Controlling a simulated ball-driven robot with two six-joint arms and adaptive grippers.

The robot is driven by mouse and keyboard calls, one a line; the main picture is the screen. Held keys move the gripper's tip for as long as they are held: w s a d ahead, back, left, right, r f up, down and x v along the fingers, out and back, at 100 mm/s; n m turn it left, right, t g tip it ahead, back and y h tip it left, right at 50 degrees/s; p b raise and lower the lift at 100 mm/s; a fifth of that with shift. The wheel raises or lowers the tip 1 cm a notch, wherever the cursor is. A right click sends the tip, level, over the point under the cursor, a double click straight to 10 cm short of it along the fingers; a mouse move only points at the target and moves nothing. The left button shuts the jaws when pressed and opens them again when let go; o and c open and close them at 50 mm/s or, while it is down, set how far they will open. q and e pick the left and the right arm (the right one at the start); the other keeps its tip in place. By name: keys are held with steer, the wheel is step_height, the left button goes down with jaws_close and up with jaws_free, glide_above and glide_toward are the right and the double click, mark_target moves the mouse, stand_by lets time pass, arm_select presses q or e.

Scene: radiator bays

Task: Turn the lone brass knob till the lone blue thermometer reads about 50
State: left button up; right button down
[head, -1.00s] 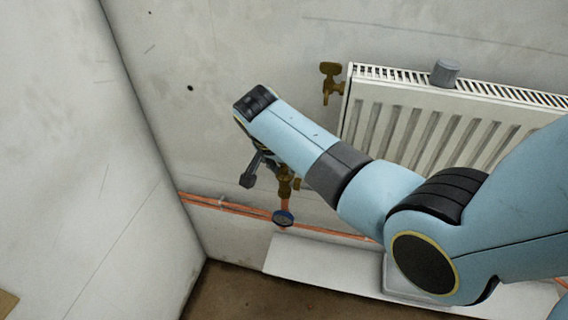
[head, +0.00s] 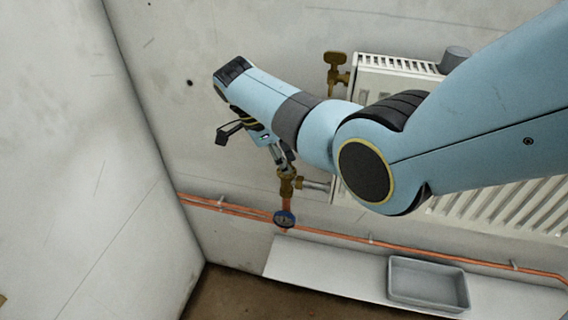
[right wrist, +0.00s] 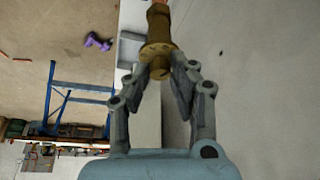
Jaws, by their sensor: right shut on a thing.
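The brass valve (head: 287,182) stands on the copper pipe at the radiator's lower left corner, with its knob on top. My right gripper (head: 281,155) comes at it from above and is shut on the knob. In the right wrist view the two fingertips press on the sides of the brass knob (right wrist: 158,52). The arm hides part of the gripper in the head view. The blue thermometer (head: 285,218) is a small round dial on the pipe just below the valve. Its reading is too small to make out. My left gripper is not in view.
A white radiator (head: 395,68) hangs right, with another brass fitting (head: 337,72) at its upper left and a grey cylinder (head: 454,59) on top. Copper pipes (head: 380,246) run along the wall. A grey tray (head: 428,284) sits on the white ledge (head: 325,271) below.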

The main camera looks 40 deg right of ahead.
steer(key=shift+w+d+m+g+y+b, duration=0.1)
steer(key=shift+m+g+y+b, duration=0.45)
steer(key=shift+m, duration=1.35)
steer(key=c, duration=1.1)
jaws_free()
steer(key=shift+c, duration=0.2)
steer(key=v, duration=1.2)
